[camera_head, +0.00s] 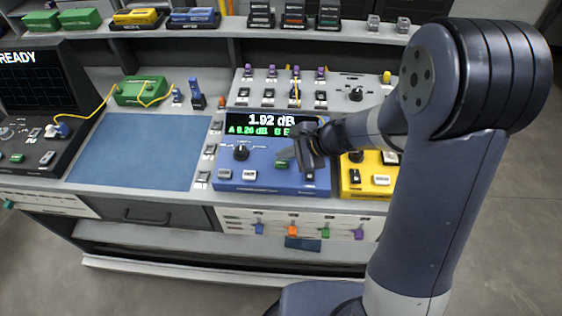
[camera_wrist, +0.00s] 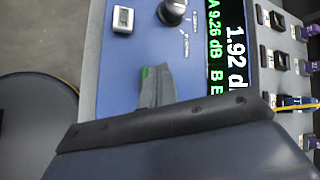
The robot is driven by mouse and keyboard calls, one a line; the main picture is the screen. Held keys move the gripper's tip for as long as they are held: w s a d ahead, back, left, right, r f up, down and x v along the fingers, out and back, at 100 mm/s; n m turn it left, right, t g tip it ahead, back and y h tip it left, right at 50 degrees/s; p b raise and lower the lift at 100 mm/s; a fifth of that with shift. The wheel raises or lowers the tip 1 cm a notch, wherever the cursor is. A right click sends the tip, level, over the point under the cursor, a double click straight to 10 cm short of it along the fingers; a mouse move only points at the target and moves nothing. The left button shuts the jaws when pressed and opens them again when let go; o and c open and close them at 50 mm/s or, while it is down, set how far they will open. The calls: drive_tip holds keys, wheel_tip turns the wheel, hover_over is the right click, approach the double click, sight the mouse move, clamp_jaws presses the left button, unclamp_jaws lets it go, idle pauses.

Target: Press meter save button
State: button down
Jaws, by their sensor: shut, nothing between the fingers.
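The blue meter (camera_head: 262,180) stands on the bench, its screen (camera_head: 268,123) showing 1.92 dB. It also shows in the wrist view (camera_wrist: 115,70). A green button (camera_head: 281,164) sits on its front panel, right of a black knob (camera_head: 241,153); I cannot read its label. My gripper (camera_head: 288,155) is shut and empty, its tip right by the green button. In the wrist view my gripper's tip (camera_wrist: 157,72) partly covers the green button (camera_wrist: 145,71). I cannot tell whether they touch. A white button (camera_head: 249,175) also sits on the panel.
A yellow unit (camera_head: 368,190) stands right of the meter, partly behind my arm. A blue mat (camera_head: 140,150) lies clear to the left. A panel with several switches (camera_head: 335,85) is behind the meter. A splicer-like unit reading READY (camera_head: 35,85) stands at far left.

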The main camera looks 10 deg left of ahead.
sight(286, 164)
drive_tip(key=shift+f, duration=0.1)
drive_tip(key=shift+f+b, duration=0.35)
drive_tip(key=shift+b, duration=0.25)
drive_tip(key=shift+f+b, duration=0.45)
drive_tip(key=shift+b, duration=0.05)
idle(0.6)
drive_tip(key=shift+r, duration=0.15)
idle(0.3)
drive_tip(key=shift+r+p, duration=0.65)
drive_tip(key=shift+r, duration=0.1)
drive_tip(key=shift+r+p, duration=1.9)
drive_tip(key=shift+r, duration=0.6)
